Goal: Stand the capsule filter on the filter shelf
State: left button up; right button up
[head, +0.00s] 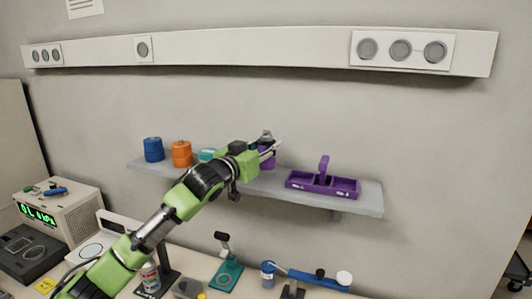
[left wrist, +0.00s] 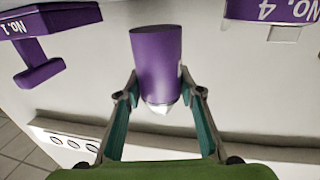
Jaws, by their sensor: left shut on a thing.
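The capsule filter is a purple cylinder with a pale tip; in the left wrist view the filter (left wrist: 156,62) sits between my fingers. My left gripper (left wrist: 158,97) is shut on it near the pale end. In the head view my left gripper (head: 268,150) is over the middle of the grey filter shelf (head: 368,199), and the filter (head: 266,159) shows partly behind the fingers, roughly upright. I cannot tell whether its base touches the shelf. My right gripper is not in view.
On the shelf stand a blue container (head: 153,150), an orange one (head: 181,154) and a teal item (head: 206,155) at left, and a purple divided tray (head: 322,184) at right. Below are a display box (head: 62,217), a teal stand (head: 226,273) and a blue-capped bottle (head: 268,273).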

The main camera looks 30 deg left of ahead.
aim_at(269, 165)
pick_arm(q)
notch_tip(269, 165, down, 2)
jog(key=shift+f+p, duration=0.25)
jog(key=shift+p, duration=0.3)
jog(key=shift+f, duration=0.1)
jog(key=shift+f, duration=0.1)
jog(key=o, duration=1.4)
jog(key=shift+f, duration=0.1)
jog(key=shift+o, duration=0.2)
jog(key=shift+s, duration=0.1)
